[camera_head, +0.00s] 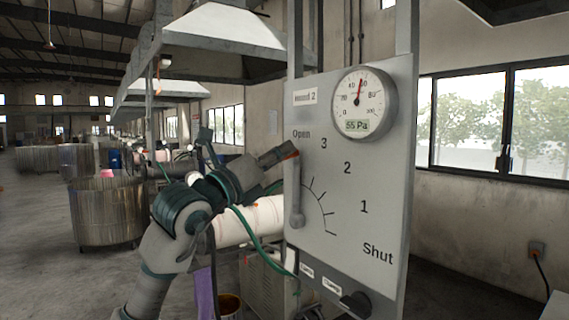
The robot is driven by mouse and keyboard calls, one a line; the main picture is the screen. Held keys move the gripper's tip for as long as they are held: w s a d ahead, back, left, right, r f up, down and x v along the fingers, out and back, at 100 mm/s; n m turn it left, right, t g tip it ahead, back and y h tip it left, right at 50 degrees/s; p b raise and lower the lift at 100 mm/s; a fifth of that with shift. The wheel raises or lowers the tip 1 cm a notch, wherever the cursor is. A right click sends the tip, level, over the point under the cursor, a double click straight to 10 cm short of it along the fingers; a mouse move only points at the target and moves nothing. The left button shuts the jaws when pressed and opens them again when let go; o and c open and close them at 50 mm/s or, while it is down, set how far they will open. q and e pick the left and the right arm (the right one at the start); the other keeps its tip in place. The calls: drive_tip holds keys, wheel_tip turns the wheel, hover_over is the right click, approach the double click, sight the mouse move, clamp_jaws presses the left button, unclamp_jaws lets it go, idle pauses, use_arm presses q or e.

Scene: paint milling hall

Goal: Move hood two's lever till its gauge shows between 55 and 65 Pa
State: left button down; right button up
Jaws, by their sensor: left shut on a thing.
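Hood two's panel (345,235) is a grey board with marks from Open at upper left, through 3, 2 and 1, to Shut at lower right. Its lever (295,190) stands nearly upright at the left edge of the scale, its top close to Open. My right gripper is out of view.
A dark knob (355,303) sits at the panel's lower edge. Behind my left arm are a white cylinder (250,222) and a grey cabinet (265,280). A large metal vat (108,212) stands at left, with open floor around it.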

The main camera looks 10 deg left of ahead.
use_arm(q)
drive_tip(key=shift+a+r, duration=0.1)
drive_tip(key=c, duration=1)
unclamp_jaws()
drive_tip(key=shift+w, duration=0.1)
drive_tip(key=shift+o, duration=0.3)
drive_tip(key=shift+w, duration=0.3)
drive_tip(key=shift+s+a+f, duration=0.2)
drive_tip(key=shift+s+a, duration=0.05)
drive_tip(key=shift+s, duration=0.15)
drive_tip(key=v, duration=1.1)
drive_tip(key=shift+a+f, duration=0.2)
drive_tip(key=shift+f, duration=0.15)
drive_tip(key=shift+w+d, duration=0.1)
drive_tip(key=shift+d, duration=0.1)
